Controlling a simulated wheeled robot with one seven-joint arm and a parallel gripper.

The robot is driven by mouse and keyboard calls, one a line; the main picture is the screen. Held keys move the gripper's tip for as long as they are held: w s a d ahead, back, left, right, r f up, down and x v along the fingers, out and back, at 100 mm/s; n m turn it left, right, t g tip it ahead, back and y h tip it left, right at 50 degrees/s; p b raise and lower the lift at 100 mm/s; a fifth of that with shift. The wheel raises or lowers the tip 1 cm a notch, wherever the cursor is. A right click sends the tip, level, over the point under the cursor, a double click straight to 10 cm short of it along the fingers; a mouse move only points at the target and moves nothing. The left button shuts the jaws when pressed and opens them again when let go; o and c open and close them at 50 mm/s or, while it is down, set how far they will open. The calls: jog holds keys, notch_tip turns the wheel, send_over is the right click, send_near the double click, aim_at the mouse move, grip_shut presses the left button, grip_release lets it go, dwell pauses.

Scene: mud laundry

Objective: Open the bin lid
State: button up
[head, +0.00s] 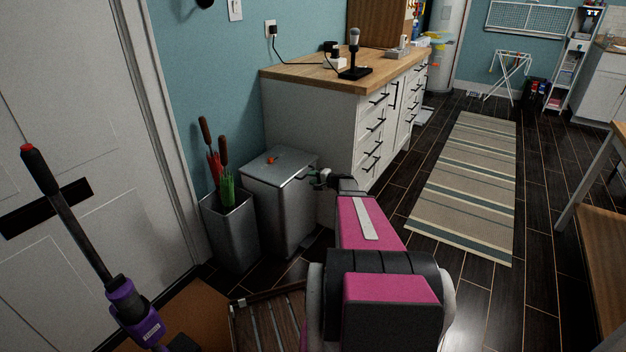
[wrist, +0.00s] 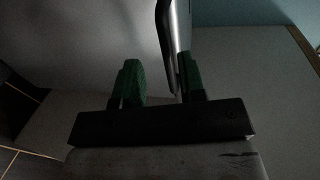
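The bin (head: 274,212) is a grey metal box standing against the wall beside the white cabinet. Its flat lid (head: 290,162) lies closed on top. My gripper (head: 312,176) is at the lid's right front edge, reaching in from the right. In the wrist view its two green fingers (wrist: 160,82) stand apart. The shiny lid edge (wrist: 173,45) reaches between them, close to or touching the right finger, with a gap to the left finger. I cannot tell whether it touches. The fingertips are small and partly hidden in the head view.
A small orange-red object (head: 271,160) is on the lid. A grey umbrella stand (head: 231,235) with red and green umbrellas is left of the bin. The white cabinet (head: 312,112) is close behind. A slatted wooden item (head: 268,322) lies in front. The floor right is open.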

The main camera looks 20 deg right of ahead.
jog(key=f+v, duration=0.1)
jog(key=v, duration=1.3)
jog(key=shift+s+d, duration=0.3)
jog(key=shift+s, duration=0.1)
jog(key=shift+r, duration=0.1)
jog(key=shift+a, duration=0.1)
